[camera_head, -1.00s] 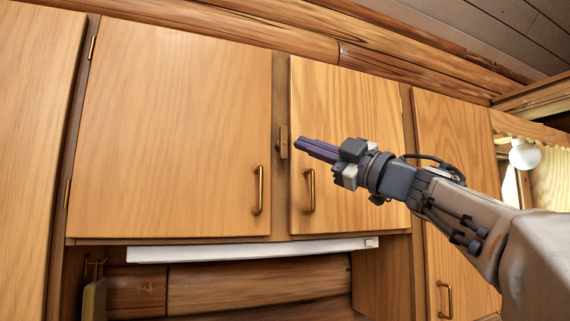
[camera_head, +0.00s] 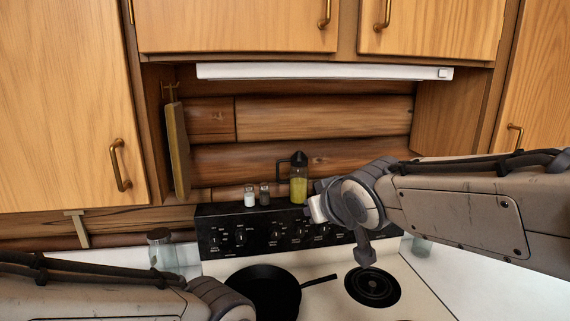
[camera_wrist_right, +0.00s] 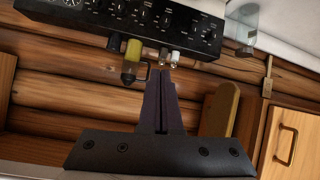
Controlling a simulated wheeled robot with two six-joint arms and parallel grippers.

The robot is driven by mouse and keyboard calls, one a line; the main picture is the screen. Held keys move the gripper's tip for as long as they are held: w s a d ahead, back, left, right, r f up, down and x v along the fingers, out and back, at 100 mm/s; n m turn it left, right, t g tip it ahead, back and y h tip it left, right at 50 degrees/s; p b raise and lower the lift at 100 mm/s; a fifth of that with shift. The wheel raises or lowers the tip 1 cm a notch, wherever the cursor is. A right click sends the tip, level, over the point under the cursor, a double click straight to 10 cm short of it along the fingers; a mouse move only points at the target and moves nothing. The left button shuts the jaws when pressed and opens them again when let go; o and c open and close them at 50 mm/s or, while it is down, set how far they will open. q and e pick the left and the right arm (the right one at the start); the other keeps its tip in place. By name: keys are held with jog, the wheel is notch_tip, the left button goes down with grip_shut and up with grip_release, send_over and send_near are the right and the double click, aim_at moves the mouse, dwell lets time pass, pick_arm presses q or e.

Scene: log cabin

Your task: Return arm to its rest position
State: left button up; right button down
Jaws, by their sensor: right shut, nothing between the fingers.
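My right arm (camera_head: 455,205) comes in from the right in the head view and reaches across in front of the stove's control panel. In that view its wrist is folded at the near end, and I cannot make out the fingertips. In the right wrist view, which is upside down, my right gripper (camera_wrist_right: 161,75) is shut, with its two dark fingers together and nothing between them. The fingers overlap the log wall in that view. My left arm (camera_head: 110,300) shows low at the left in the head view, with its gripper out of view.
An oil bottle (camera_head: 299,180) and two shakers (camera_head: 257,196) stand behind the control panel. A cutting board (camera_head: 178,150) hangs at left. A glass jar (camera_head: 161,248) stands on the counter. Cabinets (camera_head: 235,25) hang above.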

jog(key=s+f+n+g+h, duration=0.1)
jog(key=s+f+g, duration=0.4)
jog(key=s+f, duration=0.5)
jog(key=s+f+n+g+b, duration=0.1)
jog(key=s+f+g, duration=0.4)
jog(key=s+f, duration=0.5)
jog(key=s, duration=0.7)
jog(key=shift+a+f+n+g+h, duration=0.3)
jog(key=shift+a+g+h, duration=0.05)
jog(key=shift+g+h, duration=0.05)
